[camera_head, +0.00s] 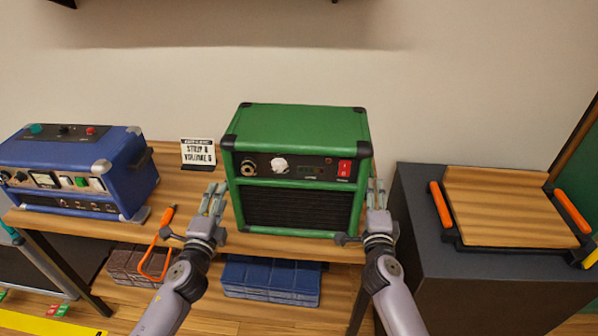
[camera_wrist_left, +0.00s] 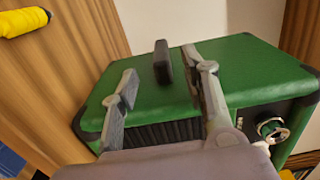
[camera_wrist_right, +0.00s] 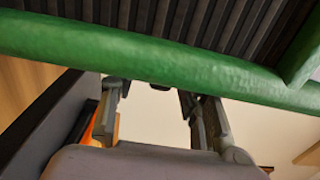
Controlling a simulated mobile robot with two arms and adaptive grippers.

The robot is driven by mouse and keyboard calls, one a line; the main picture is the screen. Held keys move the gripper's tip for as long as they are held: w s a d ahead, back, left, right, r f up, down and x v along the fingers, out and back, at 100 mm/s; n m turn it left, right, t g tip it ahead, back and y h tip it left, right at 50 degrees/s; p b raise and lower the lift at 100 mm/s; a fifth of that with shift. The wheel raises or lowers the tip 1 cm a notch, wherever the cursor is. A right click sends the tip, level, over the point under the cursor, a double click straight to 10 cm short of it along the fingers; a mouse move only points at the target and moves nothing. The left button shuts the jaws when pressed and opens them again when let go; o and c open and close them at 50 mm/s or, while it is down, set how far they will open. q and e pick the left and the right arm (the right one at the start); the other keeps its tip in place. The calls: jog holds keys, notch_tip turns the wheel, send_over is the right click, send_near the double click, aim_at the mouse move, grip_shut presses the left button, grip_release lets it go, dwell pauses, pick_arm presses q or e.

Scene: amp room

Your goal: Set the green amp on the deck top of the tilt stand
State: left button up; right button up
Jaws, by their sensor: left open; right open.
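The green amp (camera_head: 305,130) stands upright on the wooden bench, its knobs, red switch and black grille facing me. My left gripper (camera_head: 213,200) is open at the amp's left side. In the left wrist view its fingers (camera_wrist_left: 160,85) spread over a green panel (camera_wrist_left: 235,65), with a black block (camera_wrist_left: 162,62) between them. My right gripper (camera_head: 376,195) is open at the amp's right side. In the right wrist view its fingers (camera_wrist_right: 155,115) sit by the amp's green edge (camera_wrist_right: 150,55); contact is unclear. The tilt stand's wooden deck top (camera_head: 505,205) is empty, right of the bench.
The tilt stand has orange handles (camera_head: 440,204) and sits on a dark grey cabinet (camera_head: 480,285). A blue amp (camera_head: 75,165) stands left on the bench (camera_head: 200,222). A small sign (camera_head: 198,151) stands behind. An orange-handled tool (camera_head: 160,245) is near my left arm.

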pick_arm(q)
jog(key=w, duration=0.4)
jog(key=w+d, duration=0.1)
jog(key=w, duration=0.1)
jog(key=shift+w, duration=0.3)
pick_arm(e)
jog(key=w, duration=0.6)
jog(key=shift+w+d, duration=0.3)
jog(key=shift+d, duration=0.1)
pick_arm(q)
jog(key=shift+c, duration=0.2)
pick_arm(e)
jog(key=shift+c, duration=0.2)
pick_arm(q)
grip_shut()
pick_arm(e)
grip_shut()
pick_arm(q)
jog(key=shift+w+r, duration=0.1)
jog(key=shift+r, duration=0.25)
pick_arm(e)
jog(key=shift+w+r, duration=0.1)
jog(key=shift+r, duration=0.25)
